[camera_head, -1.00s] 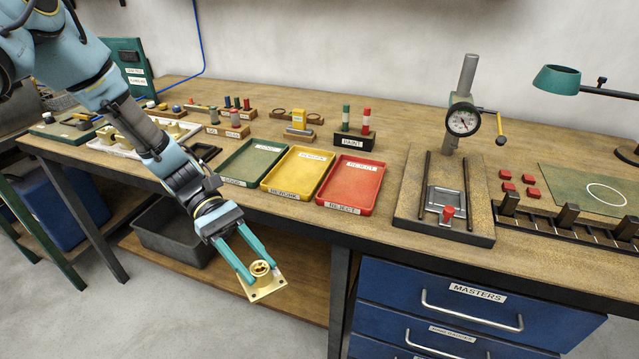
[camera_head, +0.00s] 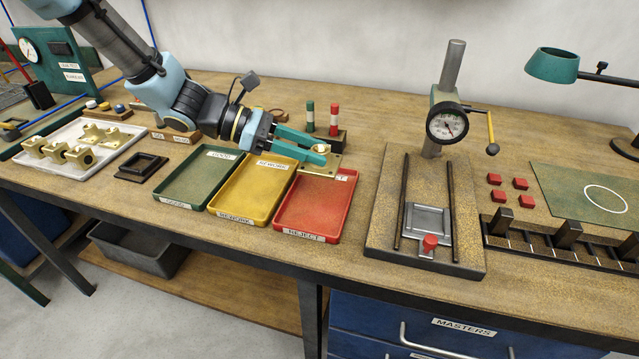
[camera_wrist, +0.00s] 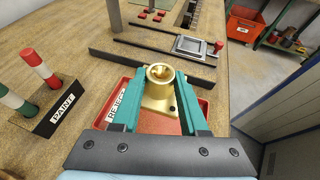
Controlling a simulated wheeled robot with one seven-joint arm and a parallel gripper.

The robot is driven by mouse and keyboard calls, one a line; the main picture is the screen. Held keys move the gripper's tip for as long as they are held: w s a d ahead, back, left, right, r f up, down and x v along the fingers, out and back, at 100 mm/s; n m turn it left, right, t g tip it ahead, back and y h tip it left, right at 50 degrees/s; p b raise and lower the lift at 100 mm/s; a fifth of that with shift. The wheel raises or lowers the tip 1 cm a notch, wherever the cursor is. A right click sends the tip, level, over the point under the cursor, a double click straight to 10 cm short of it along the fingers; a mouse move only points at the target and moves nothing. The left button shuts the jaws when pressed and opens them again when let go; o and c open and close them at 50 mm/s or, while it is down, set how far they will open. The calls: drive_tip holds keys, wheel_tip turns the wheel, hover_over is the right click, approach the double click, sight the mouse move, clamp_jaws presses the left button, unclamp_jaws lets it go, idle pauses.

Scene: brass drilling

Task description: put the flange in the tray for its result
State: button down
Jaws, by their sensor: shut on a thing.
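My gripper (camera_head: 304,147) is shut on the brass flange (camera_head: 325,160) and holds it over the back part of the red REJECT tray (camera_head: 312,218). In the wrist view the flange (camera_wrist: 159,92) shows its round bored hub and square base plate between my green fingers, with the red tray's edge (camera_wrist: 203,107) behind it. The flange seems to be above the tray floor; how far I cannot tell. The yellow REWORK tray (camera_head: 241,205) and the green GOOD tray (camera_head: 192,185) lie to the left, both empty. The red tray looks empty too.
A dial gauge stand (camera_head: 430,200) stands right of the red tray. The paint holder (camera_head: 330,137) with red and green markers stands behind it. A white tray of brass parts (camera_head: 75,150) and a black square frame (camera_head: 140,167) are at the left.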

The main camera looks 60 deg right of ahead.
sight(312, 200)
drive_tip(key=shift+f+p, duration=1.05)
drive_tip(key=shift+f, duration=3.2)
drive_tip(key=shift+f, duration=0.1)
drive_tip(key=shift+c, duration=2.2)
unclamp_jaws()
drive_tip(key=shift+f, duration=0.1)
drive_tip(key=shift+r, duration=0.25)
drive_tip(key=b+v, duration=0.3)
drive_tip(key=v, duration=0.7)
drive_tip(key=shift+w+a, duration=0.2)
drive_tip(key=shift+w, duration=0.05)
drive_tip(key=shift+w+a+r, duration=0.3)
drive_tip(key=shift+w+a, duration=0.1)
drive_tip(key=shift+w, duration=0.1)
